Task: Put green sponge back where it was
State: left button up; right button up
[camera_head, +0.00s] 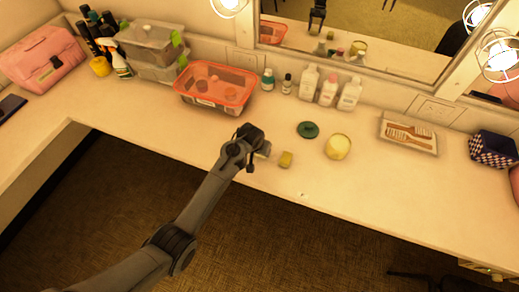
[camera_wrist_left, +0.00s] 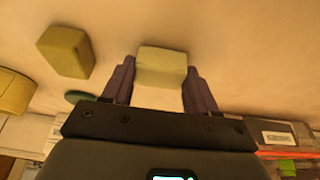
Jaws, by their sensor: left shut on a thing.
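My left gripper (camera_head: 256,153) is over the counter near its front edge. In the left wrist view its two fingers (camera_wrist_left: 160,85) are shut on a pale green block, the green sponge (camera_wrist_left: 161,66). In the head view only a pale part of the sponge (camera_head: 265,149) shows beside the fingers. I cannot tell whether it touches the counter. A second, yellow-olive block (camera_head: 286,159) lies apart on the counter just right of the gripper; it also shows in the left wrist view (camera_wrist_left: 66,50). My right gripper is not in view.
Behind the gripper are an orange-rimmed container (camera_head: 214,86) and several small bottles (camera_head: 328,90). To the right are a green lid (camera_head: 308,130), a yellow round tub (camera_head: 338,147) and a comb tray (camera_head: 409,133). The counter (camera_head: 390,190) is clear at front right.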

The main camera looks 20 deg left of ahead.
pick_arm(q)
jog(key=o, duration=1)
jog(key=shift+f, duration=0.1)
jog(key=shift+r, duration=0.45)
jog(key=v, duration=1.1)
jog(key=s+a+f, duration=0.1)
jog(key=s+f, duration=0.2)
jog(key=s, duration=0.5)
jog(key=s+a+f, duration=0.1)
jog(key=s+f, duration=0.2)
jog(key=s, duration=1.1)
jog(key=s+r+m, duration=0.1)
jog(key=s, duration=0.4)
jog(key=s+m, duration=0.1)
jog(key=s, duration=0.5)
jog(key=shift+s+a+r+g+p, duration=0.1)
jog(key=shift+a+r+g+p, duration=0.05)
jog(key=shift+r+g+p, duration=0.2)
